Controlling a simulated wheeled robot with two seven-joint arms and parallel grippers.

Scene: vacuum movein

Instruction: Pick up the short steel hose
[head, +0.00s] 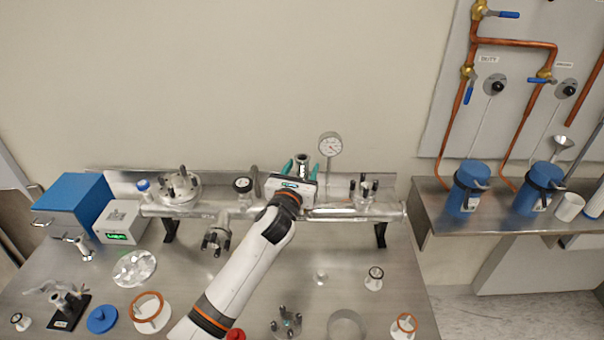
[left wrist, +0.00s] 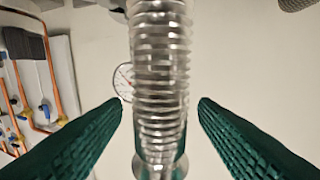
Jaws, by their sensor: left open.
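The short steel hose (left wrist: 160,70) is a shiny ribbed tube that runs upright through the middle of the left wrist view. A smooth metal end shows at its bottom. My left gripper (left wrist: 160,103) is open, with one green ribbed finger on each side of the hose and a visible gap on both sides. In the head view, my left gripper (head: 301,169) is over the steel manifold pipe at the back of the bench. A small metal piece, likely the hose end (head: 302,161), shows between its fingers; my gripper body hides the rest. My right gripper is not in view.
A pressure gauge (head: 330,145) stands close to the right of my gripper. The horizontal steel manifold (head: 350,212) carries flanged ports. A blue box (head: 75,200) is at the left. Loose flanges, rings and caps lie on the bench. Blue canisters (head: 468,188) stand on the right shelf.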

